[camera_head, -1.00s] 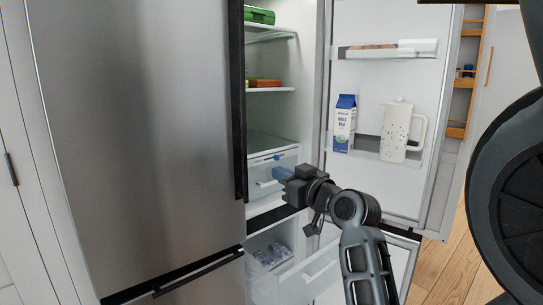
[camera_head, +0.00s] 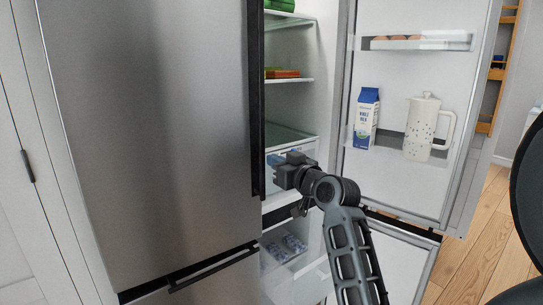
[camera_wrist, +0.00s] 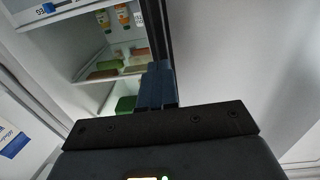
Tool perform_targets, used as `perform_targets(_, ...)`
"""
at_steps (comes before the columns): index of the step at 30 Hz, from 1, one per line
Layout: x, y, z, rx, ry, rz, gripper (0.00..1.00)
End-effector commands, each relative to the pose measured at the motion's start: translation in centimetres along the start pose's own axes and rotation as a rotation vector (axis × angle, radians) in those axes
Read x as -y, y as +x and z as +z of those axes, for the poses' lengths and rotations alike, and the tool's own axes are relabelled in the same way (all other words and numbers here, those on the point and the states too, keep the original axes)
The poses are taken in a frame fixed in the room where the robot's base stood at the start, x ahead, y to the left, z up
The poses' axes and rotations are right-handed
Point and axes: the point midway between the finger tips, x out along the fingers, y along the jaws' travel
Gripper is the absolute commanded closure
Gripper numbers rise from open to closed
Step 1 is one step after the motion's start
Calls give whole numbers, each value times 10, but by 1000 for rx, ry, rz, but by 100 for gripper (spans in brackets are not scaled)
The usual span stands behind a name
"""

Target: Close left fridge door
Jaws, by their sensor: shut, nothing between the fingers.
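The left fridge door (camera_head: 150,120) is a tall stainless steel panel with a black vertical strip (camera_head: 257,100) along its right edge. It looks roughly in line with the panel below it, but I cannot tell whether it is fully shut. My gripper (camera_head: 278,160) is just right of that strip, in front of the fridge opening. In the wrist view its blue fingers (camera_wrist: 156,88) are together and empty, close to the dark door edge (camera_wrist: 157,30). I cannot tell whether they touch it.
The right fridge door (camera_head: 390,75) stands wide open, with a milk carton (camera_head: 365,118) and a white jug (camera_head: 424,126) on its shelf. A lower right door (camera_head: 400,265) is open below, beside a drawer (camera_head: 290,255). Wooden floor (camera_head: 470,240) shows at the right.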

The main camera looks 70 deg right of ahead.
Motion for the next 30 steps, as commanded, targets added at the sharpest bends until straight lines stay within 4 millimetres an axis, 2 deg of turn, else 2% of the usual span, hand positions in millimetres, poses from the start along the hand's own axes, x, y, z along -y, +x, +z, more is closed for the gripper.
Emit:
perform_targets(6, 0, 19, -1, 0, 0, 1, 100)
perform_targets(20, -1, 24, 0, -1, -1, 0, 100)
perform_targets(30, -6, 60, 0, -2, -1, -1, 100)
